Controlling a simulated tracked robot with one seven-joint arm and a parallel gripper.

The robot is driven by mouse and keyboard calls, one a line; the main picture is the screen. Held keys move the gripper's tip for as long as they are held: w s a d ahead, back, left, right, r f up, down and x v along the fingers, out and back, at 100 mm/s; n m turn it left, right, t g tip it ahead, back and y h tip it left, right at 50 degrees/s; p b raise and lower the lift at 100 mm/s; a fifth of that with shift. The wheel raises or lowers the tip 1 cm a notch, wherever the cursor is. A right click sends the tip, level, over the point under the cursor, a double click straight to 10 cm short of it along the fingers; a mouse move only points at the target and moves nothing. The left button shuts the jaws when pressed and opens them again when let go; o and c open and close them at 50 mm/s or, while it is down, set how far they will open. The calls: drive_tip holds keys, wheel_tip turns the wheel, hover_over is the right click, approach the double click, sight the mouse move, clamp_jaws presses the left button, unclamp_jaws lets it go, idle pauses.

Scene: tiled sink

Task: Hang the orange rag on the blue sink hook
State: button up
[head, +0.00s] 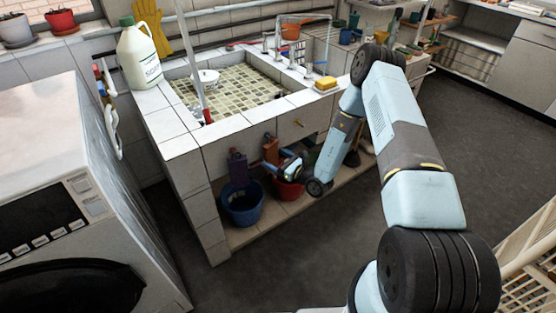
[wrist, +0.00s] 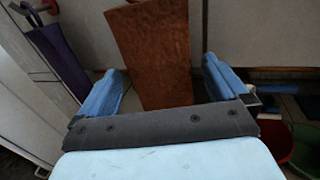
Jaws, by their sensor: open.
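The orange rag (head: 270,149) hangs at the tiled front of the sink, right of a purple rag (head: 237,168). In the wrist view the orange rag (wrist: 153,45) is a broad orange-brown strip. My gripper (head: 280,161) is at the rag, low in front of the sink. In the wrist view its two blue fingers (wrist: 163,72) are wide apart, with the rag showing between them and clear room on both sides. I cannot make out a blue hook in either view.
A blue bucket (head: 242,204) and a red bucket (head: 289,191) stand on the shelf under the sink, close to my gripper. The purple rag (wrist: 58,58) hangs at left in the wrist view. A white machine (head: 60,160) stands at left. Dark floor lies clear at right.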

drive_tip(key=v, duration=1.3)
drive_tip(key=shift+s+d, duration=0.2)
drive_tip(key=shift+d, duration=0.1)
drive_tip(key=s+a+r+n+g, duration=0.15)
drive_tip(key=r+n+g, duration=0.3)
drive_tip(key=r, duration=0.45)
drive_tip(key=s+a+r+n+g+y, duration=0.1)
drive_tip(key=s+r+n+g, duration=0.25)
drive_tip(key=r+n, duration=0.45)
drive_tip(key=s+a+r+n+g, duration=0.15)
drive_tip(key=r+n+g, duration=0.3)
drive_tip(key=r, duration=0.65)
drive_tip(key=s+d+r+n+t+h, duration=0.3)
drive_tip(key=s+d+r+h, duration=0.4)
drive_tip(key=s+r, duration=0.3)
drive_tip(key=s+d+r+n+t+h, duration=0.3)
drive_tip(key=s+d+r+n+h, duration=0.3)
drive_tip(key=s+d+r, duration=0.3)
wheel_tip(320, 180, up, 4)
drive_tip(key=shift+s+r+h, duration=0.2)
drive_tip(key=shift+s+h, duration=0.6)
drive_tip(key=shift+s, duration=0.45)
drive_tip(key=shift+d, duration=0.15)
